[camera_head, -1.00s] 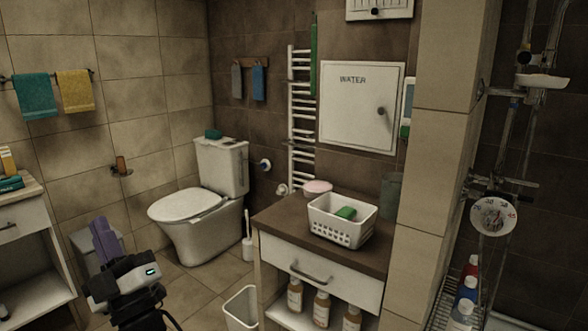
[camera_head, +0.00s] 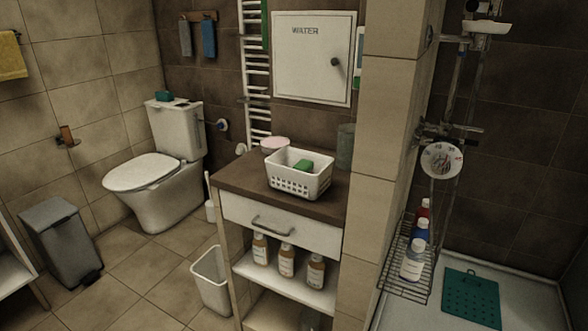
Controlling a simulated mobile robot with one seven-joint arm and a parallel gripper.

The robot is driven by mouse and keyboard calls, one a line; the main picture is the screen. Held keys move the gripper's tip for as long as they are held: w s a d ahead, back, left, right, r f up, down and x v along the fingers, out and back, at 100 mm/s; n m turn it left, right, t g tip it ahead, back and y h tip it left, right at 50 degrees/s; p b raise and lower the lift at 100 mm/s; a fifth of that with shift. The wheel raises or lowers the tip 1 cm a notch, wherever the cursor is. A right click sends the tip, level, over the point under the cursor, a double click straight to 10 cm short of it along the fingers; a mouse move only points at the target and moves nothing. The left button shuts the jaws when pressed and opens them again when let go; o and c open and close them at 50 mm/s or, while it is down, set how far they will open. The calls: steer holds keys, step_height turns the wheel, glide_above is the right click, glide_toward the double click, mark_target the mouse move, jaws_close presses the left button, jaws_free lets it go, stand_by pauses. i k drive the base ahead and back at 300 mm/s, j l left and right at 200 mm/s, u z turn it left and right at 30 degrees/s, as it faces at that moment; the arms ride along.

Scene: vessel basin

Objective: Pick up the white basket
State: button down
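The white basket (camera_head: 299,184) stands upright on the brown top of the cabinet (camera_head: 232,175), right of the middle of the head view. It has slotted sides and an open top. A green item (camera_head: 303,166) lies inside it. My gripper is not in the head view now, so its state and its distance from the basket do not show.
A pink item (camera_head: 274,144) and a grey-green container (camera_head: 345,146) stand behind the basket. A tiled pillar (camera_head: 383,120) rises close on its right. A white bin (camera_head: 209,280) stands on the floor left of the cabinet. Open floor lies at front left.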

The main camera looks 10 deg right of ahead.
mark_target(281, 175)
steer(key=i+j, duration=0.25)
steer(key=i, duration=0.15)
steer(key=i+j, duration=0.2)
steer(key=i, duration=0.2)
steer(key=z, duration=0.05)
